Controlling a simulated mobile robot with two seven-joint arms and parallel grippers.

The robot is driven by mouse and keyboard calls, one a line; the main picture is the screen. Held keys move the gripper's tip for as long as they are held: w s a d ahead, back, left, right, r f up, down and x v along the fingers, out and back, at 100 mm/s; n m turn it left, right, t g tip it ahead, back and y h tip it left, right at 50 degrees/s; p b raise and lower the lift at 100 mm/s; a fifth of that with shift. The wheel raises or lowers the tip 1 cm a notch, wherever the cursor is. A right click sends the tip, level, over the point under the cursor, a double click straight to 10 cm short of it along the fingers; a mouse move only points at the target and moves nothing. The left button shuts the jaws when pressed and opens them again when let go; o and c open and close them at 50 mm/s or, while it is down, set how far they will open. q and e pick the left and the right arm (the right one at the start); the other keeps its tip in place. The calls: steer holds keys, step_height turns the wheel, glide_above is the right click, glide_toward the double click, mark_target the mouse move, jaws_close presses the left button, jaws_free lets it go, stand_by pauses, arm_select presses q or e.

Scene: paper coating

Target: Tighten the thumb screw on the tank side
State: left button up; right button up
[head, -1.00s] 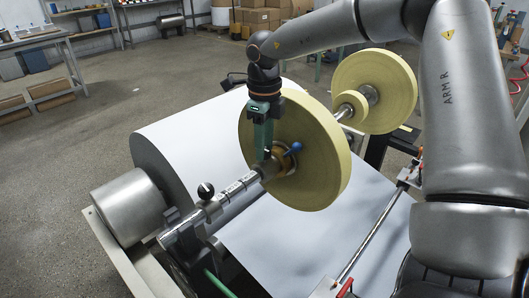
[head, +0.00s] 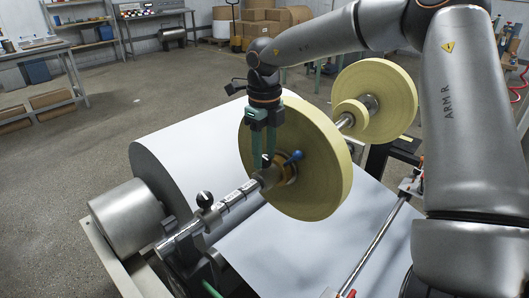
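My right gripper (head: 265,150) points down in front of the near yellow disc (head: 322,165), its fingertips just above the brass-coloured collar (head: 284,172) on the shaft. Its two green fingers show side by side. A small dark part shows at the fingertips; I cannot tell whether it is a thumb screw or whether the fingers touch it. A blue-tipped lever (head: 295,156) sticks out of the collar just right of the fingers. A black ball knob (head: 204,198) stands on the near end of the metal shaft (head: 236,194). My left gripper is not in view.
A large white paper roll (head: 185,140) lies behind the shaft, with a steel cylinder (head: 125,218) at its left end. A second yellow disc (head: 385,95) sits farther along the shaft. A thin rail (head: 372,245) runs at the right. Open floor lies at the left.

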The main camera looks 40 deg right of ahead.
mark_target(265, 158)
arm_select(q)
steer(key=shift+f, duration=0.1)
arm_select(e)
steer(key=o, duration=0.3)
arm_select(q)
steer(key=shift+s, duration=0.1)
arm_select(e)
steer(key=shift+o, duration=0.2)
arm_select(q)
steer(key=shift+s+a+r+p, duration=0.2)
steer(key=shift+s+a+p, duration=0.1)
steer(key=shift+p, duration=0.25)
arm_select(e)
step_height(265, 158, up, 13)
steer(key=shift+f, duration=0.2)
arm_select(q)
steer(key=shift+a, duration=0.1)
arm_select(e)
steer(key=shift+s+f, duration=0.1)
